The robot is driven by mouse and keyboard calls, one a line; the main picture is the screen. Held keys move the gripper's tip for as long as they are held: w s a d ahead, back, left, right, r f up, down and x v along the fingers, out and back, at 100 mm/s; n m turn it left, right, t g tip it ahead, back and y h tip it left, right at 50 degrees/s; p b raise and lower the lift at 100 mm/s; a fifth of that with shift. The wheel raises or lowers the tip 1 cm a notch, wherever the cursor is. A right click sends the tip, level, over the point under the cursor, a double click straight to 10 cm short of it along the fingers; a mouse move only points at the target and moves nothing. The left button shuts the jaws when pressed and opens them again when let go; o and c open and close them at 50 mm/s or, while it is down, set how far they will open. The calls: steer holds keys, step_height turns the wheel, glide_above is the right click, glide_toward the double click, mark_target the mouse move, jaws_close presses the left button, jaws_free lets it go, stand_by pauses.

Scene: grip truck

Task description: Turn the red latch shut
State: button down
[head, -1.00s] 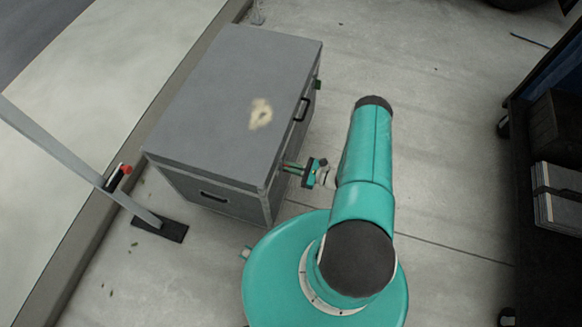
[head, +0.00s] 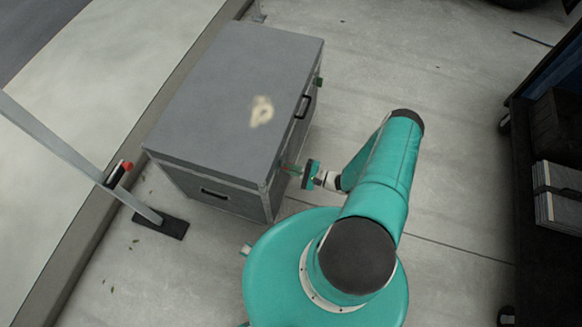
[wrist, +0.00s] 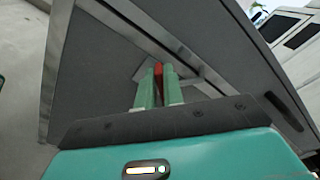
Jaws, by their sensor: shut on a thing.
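The grey case (head: 235,95) stands on the concrete floor with its lid down. My gripper (head: 292,168) is at the case's right side, near its front corner, and the latch is hidden there in the head view. In the wrist view my gripper (wrist: 159,88) has its two green fingers close together, on either side of the red latch (wrist: 158,70). The gripper is shut on the latch, which lies by the metal edging of the case (wrist: 100,70). Only a narrow strip of the latch shows between the fingers, so its angle is hard to tell.
A black handle (head: 303,106) is on the case's right side. A metal post with a red knob (head: 127,167) stands left of the case on a dark foot. A dark cart (head: 545,200) stands at the right.

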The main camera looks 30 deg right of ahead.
steer(key=n, duration=0.4)
steer(key=shift+s+f, duration=0.15)
steer(key=shift+f, duration=0.2)
steer(key=shift+a+f+n, duration=0.1)
steer(key=shift+f+n, duration=0.05)
steer(key=shift+n, duration=0.8)
steer(key=shift+f+n, duration=0.1)
steer(key=shift+n, duration=0.85)
steer(key=c, duration=1.5)
jaws_free()
steer(key=v, duration=1.4)
steer(key=shift+a, duration=0.1)
